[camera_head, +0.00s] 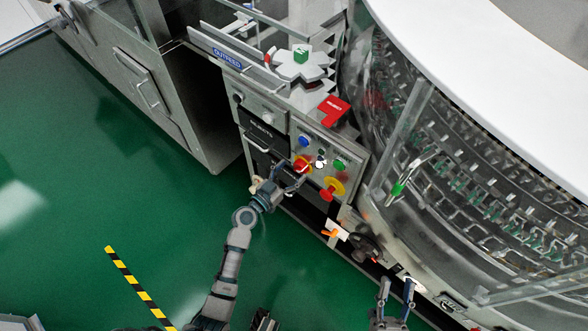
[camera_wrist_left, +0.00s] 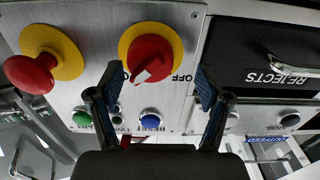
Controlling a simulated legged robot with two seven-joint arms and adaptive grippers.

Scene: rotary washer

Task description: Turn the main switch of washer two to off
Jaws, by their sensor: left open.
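The main switch (camera_wrist_left: 150,58) is a red rotary knob with a pale pointer mark on a yellow round plate, with OFF lettering beside it in the left wrist view. In the head view the switch (camera_head: 302,164) sits on the grey panel, partly behind my left gripper (camera_head: 285,180). In the wrist view my left gripper (camera_wrist_left: 156,82) is open, one finger on each side of the knob, with no clear contact. My right gripper (camera_head: 396,288) is low in the head view, with its fingers apart and nothing between them.
A red mushroom button (camera_wrist_left: 30,73) on a yellow plate sticks out beside the switch. A blue button (camera_wrist_left: 150,119) and a green button (camera_wrist_left: 82,118) share the panel. The black REJECTS drawer (camera_wrist_left: 250,60) has a protruding handle. The green floor (camera_head: 90,180) is open at left.

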